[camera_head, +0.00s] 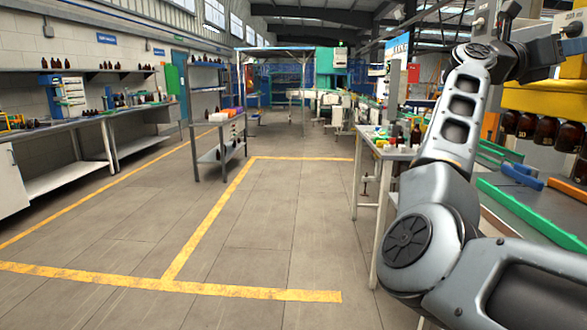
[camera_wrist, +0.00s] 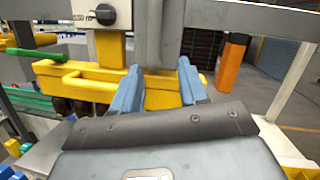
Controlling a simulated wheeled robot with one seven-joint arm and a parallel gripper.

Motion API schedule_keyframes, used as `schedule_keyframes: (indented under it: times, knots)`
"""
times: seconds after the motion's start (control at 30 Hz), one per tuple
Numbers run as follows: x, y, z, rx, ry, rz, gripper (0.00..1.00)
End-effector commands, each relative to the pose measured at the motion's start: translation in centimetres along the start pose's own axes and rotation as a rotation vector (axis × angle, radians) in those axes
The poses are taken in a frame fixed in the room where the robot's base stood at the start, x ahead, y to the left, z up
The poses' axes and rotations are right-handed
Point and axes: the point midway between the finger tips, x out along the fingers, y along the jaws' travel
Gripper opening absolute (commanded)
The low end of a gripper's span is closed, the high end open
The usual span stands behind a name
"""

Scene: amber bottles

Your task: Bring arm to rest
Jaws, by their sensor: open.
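My arm rises at the right of the head view, bent at the elbow, with the wrist high up near the top right corner. My gripper (camera_wrist: 160,88) shows in the wrist view as two blue fingers set apart, with nothing between them but the yellow machine part behind. In the head view the wrist end is beside the yellow machine part (camera_head: 545,101), and the fingertips are hard to make out there. I cannot tell whether the fingers touch the yellow part (camera_wrist: 75,85) in the wrist view.
Amber bottles (camera_head: 526,126) hang under the yellow part at the right. A small table (camera_head: 395,152) with bottles stands beside my arm. A conveyor with a green rail (camera_head: 530,215) lies at the right. A cart (camera_head: 220,137) stands farther off. The marked floor ahead is clear.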

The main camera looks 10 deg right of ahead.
Motion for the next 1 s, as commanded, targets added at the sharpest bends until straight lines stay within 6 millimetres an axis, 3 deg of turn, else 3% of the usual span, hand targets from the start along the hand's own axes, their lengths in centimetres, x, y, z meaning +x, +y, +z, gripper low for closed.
schedule_keyframes:
  times: [0.03,0.27,0.57,1.0]
  knots:
    - [-0.7,0.1,-1.8,-0.069,-0.053,-0.016,0.43]
    - [-4.4,-0.3,-7.4,-0.35,-0.287,-0.072,0.43]
    - [-10.5,-1.4,-14.9,-0.699,-0.595,-0.114,0.43]
    - [-21.1,-5.5,-27.1,-1.155,-1.051,-0.121,0.43]
